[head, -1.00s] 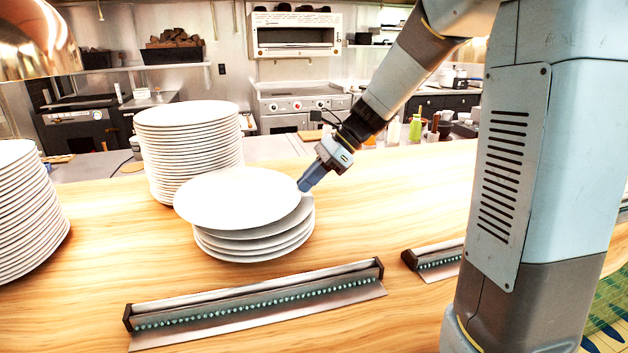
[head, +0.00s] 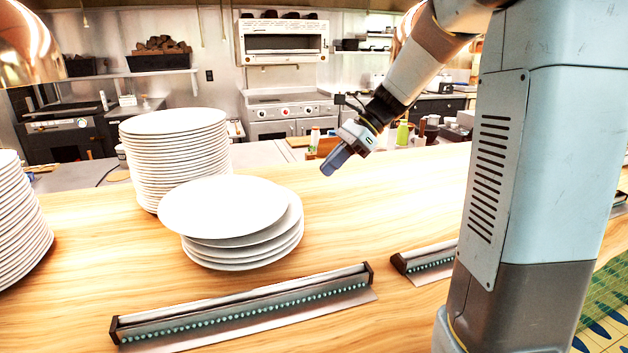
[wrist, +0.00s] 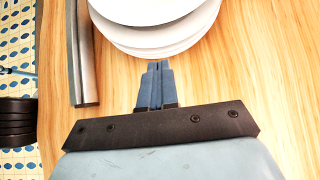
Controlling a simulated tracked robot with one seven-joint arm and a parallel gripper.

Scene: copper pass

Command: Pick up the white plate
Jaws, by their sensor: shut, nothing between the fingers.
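A short stack of white plates (head: 246,250) sits on the wooden counter in the middle of the head view. Its top white plate (head: 222,207) is shifted to the left and overhangs the plates below. My gripper (head: 325,171) is to the right of this stack, above the counter, apart from the plates. Its fingers are shut together and empty. In the wrist view the gripper (wrist: 155,66) points toward the near edge of the stack (wrist: 160,40), whose far part is cut off by the frame.
A tall plate stack (head: 175,160) stands behind the short one, and another (head: 15,225) is at the left edge. Metal rails (head: 245,308) lie along the counter's front. The counter (head: 400,190) right of the plates is clear.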

